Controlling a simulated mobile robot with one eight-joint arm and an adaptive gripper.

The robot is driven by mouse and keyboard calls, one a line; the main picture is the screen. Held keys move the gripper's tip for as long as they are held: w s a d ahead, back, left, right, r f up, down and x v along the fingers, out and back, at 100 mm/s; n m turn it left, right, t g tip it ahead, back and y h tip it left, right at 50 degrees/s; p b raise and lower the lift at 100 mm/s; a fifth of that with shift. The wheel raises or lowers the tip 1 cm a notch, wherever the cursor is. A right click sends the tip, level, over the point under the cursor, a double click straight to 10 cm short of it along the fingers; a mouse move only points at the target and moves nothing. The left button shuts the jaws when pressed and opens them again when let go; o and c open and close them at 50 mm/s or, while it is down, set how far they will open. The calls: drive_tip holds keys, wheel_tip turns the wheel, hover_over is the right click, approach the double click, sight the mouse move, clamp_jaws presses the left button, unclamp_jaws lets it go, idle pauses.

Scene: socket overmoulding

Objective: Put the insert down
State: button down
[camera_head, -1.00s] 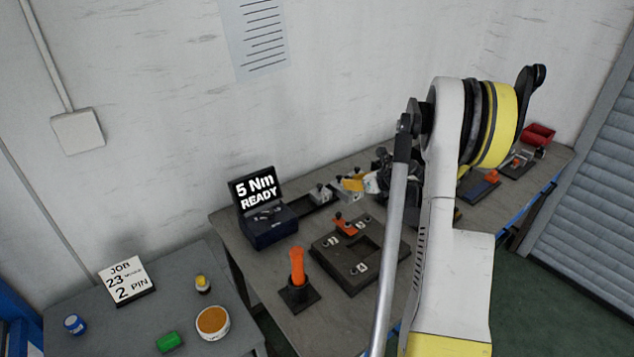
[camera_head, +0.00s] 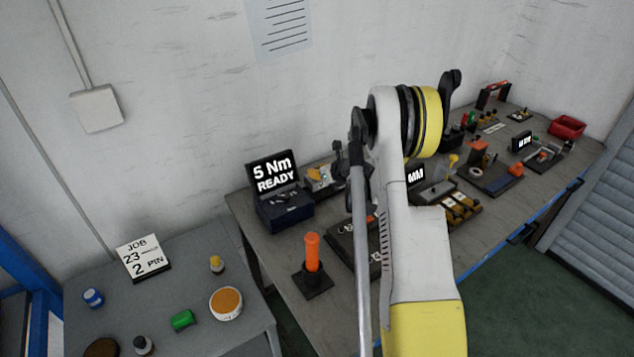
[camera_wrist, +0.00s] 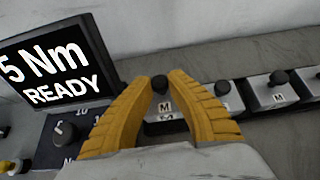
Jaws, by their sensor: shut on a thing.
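In the wrist view my gripper (camera_wrist: 160,80) has its two yellow fingers closed around the black knob of an insert (camera_wrist: 166,107), a small grey metal block with a white label starting with M. The insert is in line with a dark rack (camera_wrist: 240,103), where other knobbed blocks sit to its right. The fingers partly cover it, and its underside is hidden, so I cannot tell whether it rests in the rack. In the head view my arm hides most of the gripper.
The "5 Nm READY" screen (camera_head: 274,171) stands close to the left of my gripper; it also shows large in the wrist view (camera_wrist: 50,70). An orange-handled tool (camera_head: 312,252) stands in front on the bench. A dark fixture plate (camera_head: 350,245) is partly behind my arm.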

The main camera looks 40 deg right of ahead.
drive_tip(key=shift+f+b, duration=0.55)
drive_tip(key=shift+f, duration=1.4)
drive_tip(key=shift+f, duration=0.1)
drive_tip(key=c, duration=1.4)
unclamp_jaws()
